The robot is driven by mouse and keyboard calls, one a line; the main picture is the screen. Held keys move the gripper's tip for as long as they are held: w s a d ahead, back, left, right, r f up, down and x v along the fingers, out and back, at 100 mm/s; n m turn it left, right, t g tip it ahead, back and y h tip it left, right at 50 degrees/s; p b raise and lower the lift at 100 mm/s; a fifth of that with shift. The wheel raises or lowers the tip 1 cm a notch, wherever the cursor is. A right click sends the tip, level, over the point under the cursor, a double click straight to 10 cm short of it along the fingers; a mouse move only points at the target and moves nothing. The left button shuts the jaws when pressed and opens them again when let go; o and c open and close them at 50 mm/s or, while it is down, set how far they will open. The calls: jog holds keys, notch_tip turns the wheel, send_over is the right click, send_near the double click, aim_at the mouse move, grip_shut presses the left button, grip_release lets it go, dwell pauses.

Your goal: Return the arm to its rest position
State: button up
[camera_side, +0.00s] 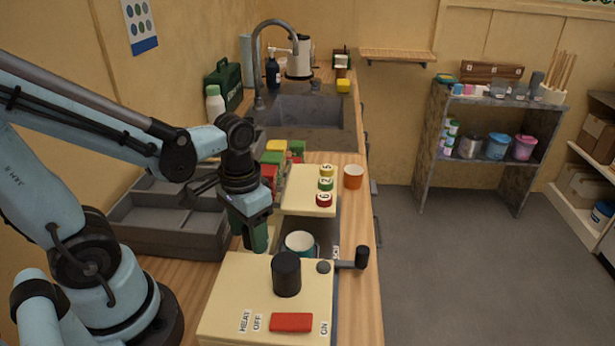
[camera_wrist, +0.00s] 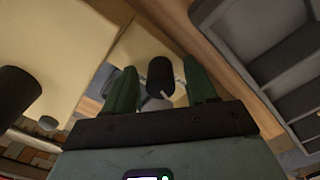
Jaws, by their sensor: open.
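My arm reaches in from the left in the side view. My gripper (camera_side: 254,240) points down between the grey tray and the cream machine, just left of a teal cup (camera_side: 299,243) with a pale inside. In the wrist view, the two green fingers of my gripper (camera_wrist: 161,80) stand apart. A black cylinder (camera_wrist: 160,76) shows in the gap between them, with a pale round rim partly hidden behind it. I see no contact between the fingers and the cylinder, and cannot tell its distance.
The cream machine (camera_side: 234,284) carries a black cylinder (camera_side: 286,273), a red switch and a side handle. A grey compartment tray (camera_side: 168,238) lies left. A sink (camera_side: 303,119) is further back. Open floor lies right.

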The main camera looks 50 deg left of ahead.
jog(key=m, duration=0.6)
jog(key=shift+a, duration=0.1)
